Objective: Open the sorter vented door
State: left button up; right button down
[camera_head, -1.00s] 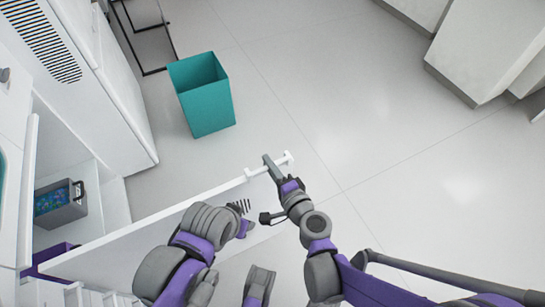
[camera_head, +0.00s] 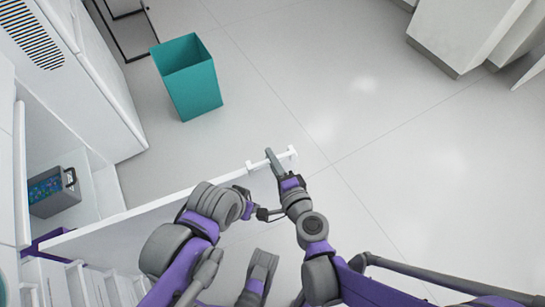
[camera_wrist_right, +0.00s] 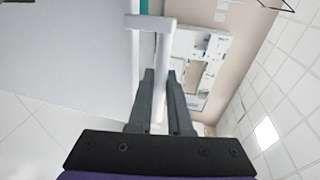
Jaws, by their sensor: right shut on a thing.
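The sorter's white door (camera_head: 130,226) stands swung out from the white cabinet at the left, reaching across the floor to the picture's middle. Its white bar handle (camera_head: 289,153) is at the door's far end. My right gripper (camera_head: 272,160) is shut on this handle. In the right wrist view the handle (camera_wrist_right: 158,50) runs between the two dark fingers of the right gripper (camera_wrist_right: 160,78). The door's vent slots are hidden now.
A grey crate (camera_head: 55,191) with blue contents sits inside the open cabinet (camera_head: 20,170). A teal bin (camera_head: 190,85) stands on the floor beyond the door. White units (camera_head: 465,30) stand at the top right. The floor at right is clear.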

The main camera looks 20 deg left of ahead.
jog(key=c, duration=1.1)
grip_release()
jog(key=shift+c, duration=0.2)
jog(key=p+v, duration=0.1)
jog(key=v, duration=1)
